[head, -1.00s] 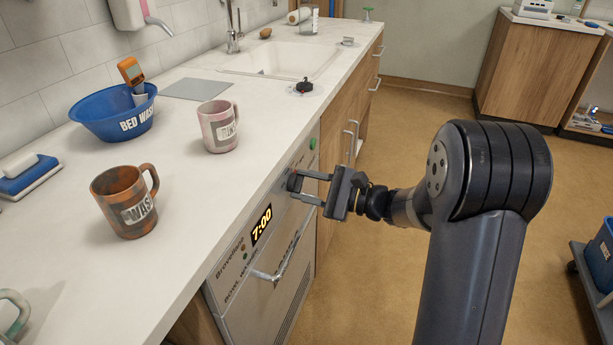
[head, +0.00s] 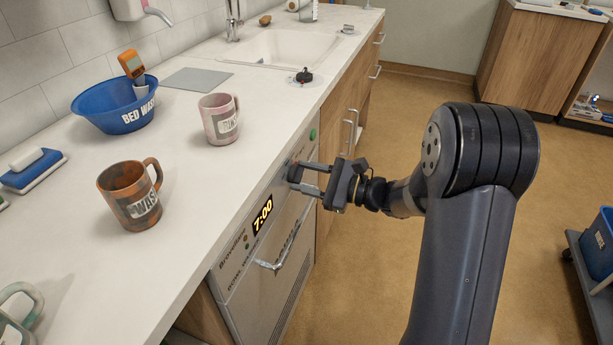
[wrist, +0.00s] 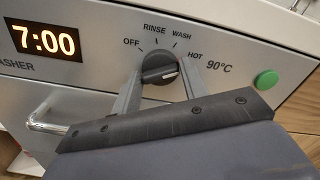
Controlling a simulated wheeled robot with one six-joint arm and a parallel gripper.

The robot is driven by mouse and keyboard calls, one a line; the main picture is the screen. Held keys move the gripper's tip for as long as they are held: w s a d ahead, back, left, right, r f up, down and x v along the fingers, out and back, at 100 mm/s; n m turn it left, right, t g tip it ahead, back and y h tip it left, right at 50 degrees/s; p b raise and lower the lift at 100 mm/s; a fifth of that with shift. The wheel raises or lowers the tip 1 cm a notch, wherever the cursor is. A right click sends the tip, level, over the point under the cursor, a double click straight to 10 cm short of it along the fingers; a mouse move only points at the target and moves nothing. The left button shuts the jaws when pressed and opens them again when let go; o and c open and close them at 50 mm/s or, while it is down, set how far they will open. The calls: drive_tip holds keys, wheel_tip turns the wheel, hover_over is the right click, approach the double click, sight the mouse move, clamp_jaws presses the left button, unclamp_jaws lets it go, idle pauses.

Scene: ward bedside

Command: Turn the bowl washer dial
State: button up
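In the head view the dial (head: 294,172) is partly covered by a finger. My gripper (head: 303,178) reaches it from the right. In the wrist view its fingers (wrist: 160,83) stand apart at the dial's left and right sides. Whether they press on it is not clear.
The panel has a lit 7:00 display (wrist: 45,41) and a green button (wrist: 265,80). A bar handle (head: 280,250) is below the display. Mugs (head: 219,119) and a blue bowl (head: 116,108) stand on the counter (head: 75,240). Open floor lies to the right.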

drive_tip(key=o, duration=0.4)
drive_tip(key=p+v, duration=0.1)
drive_tip(key=v, duration=0.9)
drive_tip(key=shift+s+d, duration=0.15)
drive_tip(key=shift+d, duration=0.2)
drive_tip(key=shift+a, duration=0.1)
drive_tip(key=b+x, duration=0.1)
drive_tip(key=x, duration=0.9)
drive_tip(key=shift+w+a, duration=0.2)
drive_tip(key=shift+a, duration=0.1)
